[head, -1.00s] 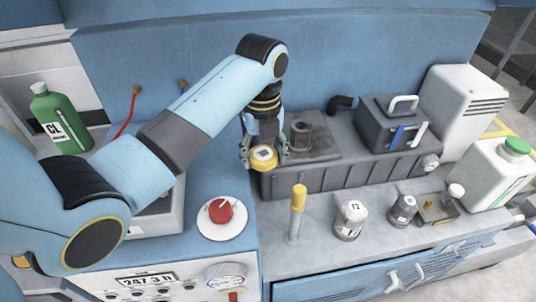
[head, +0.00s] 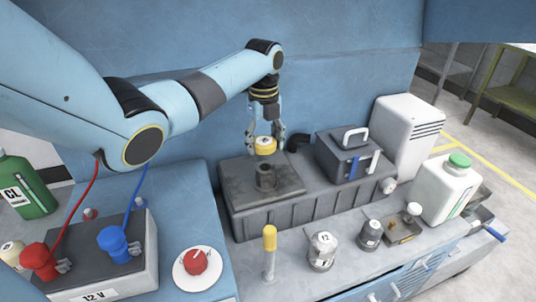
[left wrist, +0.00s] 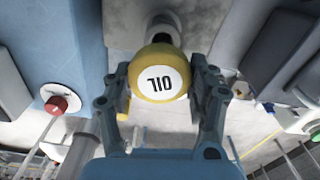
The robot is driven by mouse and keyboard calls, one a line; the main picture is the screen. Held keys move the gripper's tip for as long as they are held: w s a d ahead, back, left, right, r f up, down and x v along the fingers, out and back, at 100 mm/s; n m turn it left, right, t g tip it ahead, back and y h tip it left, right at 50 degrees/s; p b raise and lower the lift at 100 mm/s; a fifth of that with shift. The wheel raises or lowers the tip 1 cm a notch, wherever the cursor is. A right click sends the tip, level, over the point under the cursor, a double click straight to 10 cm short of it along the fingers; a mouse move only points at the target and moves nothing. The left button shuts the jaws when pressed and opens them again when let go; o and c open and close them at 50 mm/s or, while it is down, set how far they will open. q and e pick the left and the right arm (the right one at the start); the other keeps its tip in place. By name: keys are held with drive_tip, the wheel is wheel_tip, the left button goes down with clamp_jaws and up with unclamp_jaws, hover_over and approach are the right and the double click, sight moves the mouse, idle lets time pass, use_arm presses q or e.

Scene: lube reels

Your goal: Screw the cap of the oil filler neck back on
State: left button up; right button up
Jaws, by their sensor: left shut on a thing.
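The yellow oil cap (head: 265,145) is between the fingers of my left gripper (head: 266,139), which is shut on it. In the left wrist view the cap (left wrist: 160,75) shows its white top marked OIL, with a finger on each side. The dark oil filler neck (head: 265,177) stands open on a plate on the grey engine block (head: 300,202). In the head view the cap appears just above the neck, with a small gap between them. In the left wrist view the neck (left wrist: 163,30) is partly hidden behind the cap. My right gripper is not in view.
A dark box with a handle (head: 345,153) stands right of the neck, with a black elbow pipe (head: 299,143) behind. In front are a yellow-topped post (head: 269,250) and small containers (head: 322,250). A white jug (head: 447,190) is at right, a 12 V battery (head: 100,260) at left.

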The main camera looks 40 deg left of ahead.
use_arm(q)
drive_tip(key=shift+w+a+r, duration=0.1)
drive_tip(key=shift+w+r, duration=0.2)
drive_tip(key=shift+r, duration=0.1)
drive_tip(key=shift+p, duration=0.4)
wheel_tip(320, 180, down, 6)
drive_tip(key=b, duration=0.3)
drive_tip(key=shift+r, duration=0.1)
idle(0.3)
idle(1.4)
drive_tip(key=shift+f, duration=0.55)
idle(0.6)
idle(0.3)
